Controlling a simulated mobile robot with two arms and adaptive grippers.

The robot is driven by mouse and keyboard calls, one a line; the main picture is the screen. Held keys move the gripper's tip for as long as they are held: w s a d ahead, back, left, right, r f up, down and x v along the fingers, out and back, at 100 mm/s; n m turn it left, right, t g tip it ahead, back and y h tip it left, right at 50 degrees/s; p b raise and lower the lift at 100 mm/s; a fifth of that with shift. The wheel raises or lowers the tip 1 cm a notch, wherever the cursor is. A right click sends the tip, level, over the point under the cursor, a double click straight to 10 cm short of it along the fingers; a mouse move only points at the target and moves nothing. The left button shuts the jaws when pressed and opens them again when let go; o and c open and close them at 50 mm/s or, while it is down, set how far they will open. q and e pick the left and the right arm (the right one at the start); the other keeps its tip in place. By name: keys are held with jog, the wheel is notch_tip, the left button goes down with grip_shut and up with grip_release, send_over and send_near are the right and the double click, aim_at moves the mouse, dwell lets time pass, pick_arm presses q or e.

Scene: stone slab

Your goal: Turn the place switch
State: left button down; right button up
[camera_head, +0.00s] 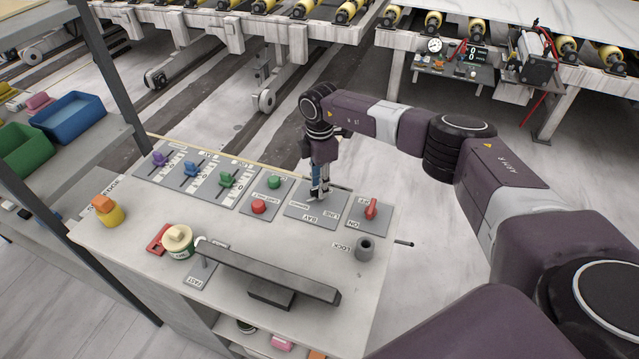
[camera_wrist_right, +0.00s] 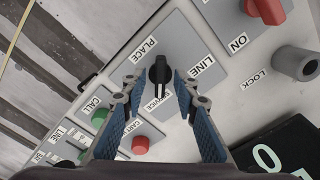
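The place switch is a black rotary knob (camera_wrist_right: 158,72) on a grey plate (camera_wrist_right: 185,45) with PLACE, LINE and SERVICE labels, seen in the right wrist view. Its narrow grip runs toward the SERVICE label, partly between my fingers. In the head view my right gripper (camera_head: 319,194) points down at the plate (camera_head: 300,212) and hides most of the knob. In the wrist view my right gripper (camera_wrist_right: 157,92) is open, with one blue-padded finger on each side of the knob. A gap shows on both sides; contact is not visible. My left gripper is out of view.
A red ON switch (camera_head: 371,209) and a grey LOCK cylinder (camera_head: 365,248) stand close by. Green (camera_head: 274,182) and red (camera_head: 258,206) buttons sit on the other side. Coloured levers (camera_head: 226,180) line the back edge. A long dark bar (camera_head: 270,272) lies across the front of the desk.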

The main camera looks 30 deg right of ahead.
notch_tip(320, 180, up, 12)
dwell(0.4)
jog(key=shift+f, duration=0.1)
dwell(0.3)
